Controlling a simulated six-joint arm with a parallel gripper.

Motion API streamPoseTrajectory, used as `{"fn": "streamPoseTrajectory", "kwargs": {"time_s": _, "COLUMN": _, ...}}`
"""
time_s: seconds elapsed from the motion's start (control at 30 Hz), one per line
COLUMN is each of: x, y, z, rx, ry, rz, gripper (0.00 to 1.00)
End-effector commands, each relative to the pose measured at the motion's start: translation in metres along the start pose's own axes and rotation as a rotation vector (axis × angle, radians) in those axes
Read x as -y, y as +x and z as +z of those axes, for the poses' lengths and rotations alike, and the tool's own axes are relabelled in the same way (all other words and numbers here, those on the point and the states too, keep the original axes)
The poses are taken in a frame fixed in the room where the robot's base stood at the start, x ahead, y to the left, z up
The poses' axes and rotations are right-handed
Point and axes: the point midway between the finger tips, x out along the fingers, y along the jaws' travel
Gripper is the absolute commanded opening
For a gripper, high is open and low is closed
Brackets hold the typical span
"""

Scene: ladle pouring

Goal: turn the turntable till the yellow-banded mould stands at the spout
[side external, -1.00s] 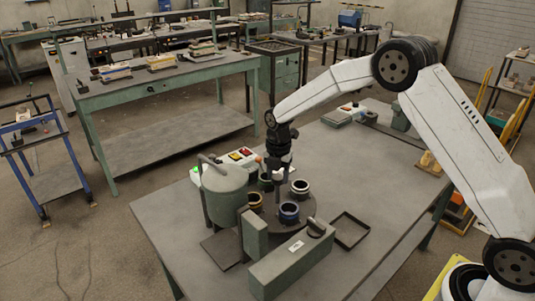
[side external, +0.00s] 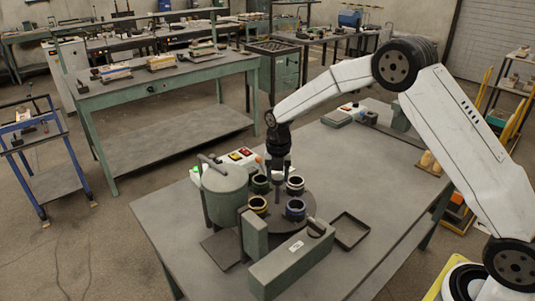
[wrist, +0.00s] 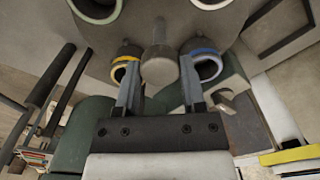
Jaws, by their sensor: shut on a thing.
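The yellow-banded mould (side external: 258,206) stands on the round dark turntable (side external: 277,222), close to the right of the grey-green pot (side external: 224,194). It also shows in the wrist view (wrist: 121,68), by my left finger. A blue-banded mould (side external: 295,209), a white-banded mould (side external: 295,186) and a green-banded mould (side external: 261,184) stand around the same turntable. My gripper (wrist: 158,62) is over the turntable's middle, shut on the grey upright knob (wrist: 158,68) there. I cannot make out the pot's spout clearly, nor whether the yellow-banded mould is exactly at it.
A long green box (side external: 290,266) lies in front of the turntable. An empty dark square tray (side external: 350,231) lies to its right. A control box (side external: 240,157) with coloured buttons stands behind the pot.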

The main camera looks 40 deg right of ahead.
Motion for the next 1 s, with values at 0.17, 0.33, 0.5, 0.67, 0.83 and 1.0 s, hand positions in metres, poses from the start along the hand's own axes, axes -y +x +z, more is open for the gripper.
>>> {"fn": "streamPoseTrajectory", "kwargs": {"time_s": 0.17, "x": 0.000, "y": -0.001, "z": 0.000, "rx": 0.001, "ry": -0.001, "rz": 0.002, "gripper": 0.00}}
{"fn": "streamPoseTrajectory", "kwargs": {"time_s": 0.33, "x": -0.001, "y": -0.001, "z": 0.000, "rx": 0.002, "ry": 0.000, "rz": 0.002, "gripper": 0.64}}
{"fn": "streamPoseTrajectory", "kwargs": {"time_s": 0.5, "x": 0.000, "y": -0.001, "z": 0.000, "rx": 0.001, "ry": 0.000, "rz": 0.001, "gripper": 0.87}}
{"fn": "streamPoseTrajectory", "kwargs": {"time_s": 0.67, "x": 0.000, "y": 0.000, "z": 0.000, "rx": 0.001, "ry": 0.000, "rz": 0.001, "gripper": 0.87}}
{"fn": "streamPoseTrajectory", "kwargs": {"time_s": 0.83, "x": 0.000, "y": -0.004, "z": 0.000, "rx": 0.001, "ry": 0.000, "rz": 0.001, "gripper": 0.87}}
{"fn": "streamPoseTrajectory", "kwargs": {"time_s": 1.0, "x": -0.001, "y": -0.016, "z": 0.001, "rx": 0.002, "ry": 0.000, "rz": 0.002, "gripper": 0.87}}
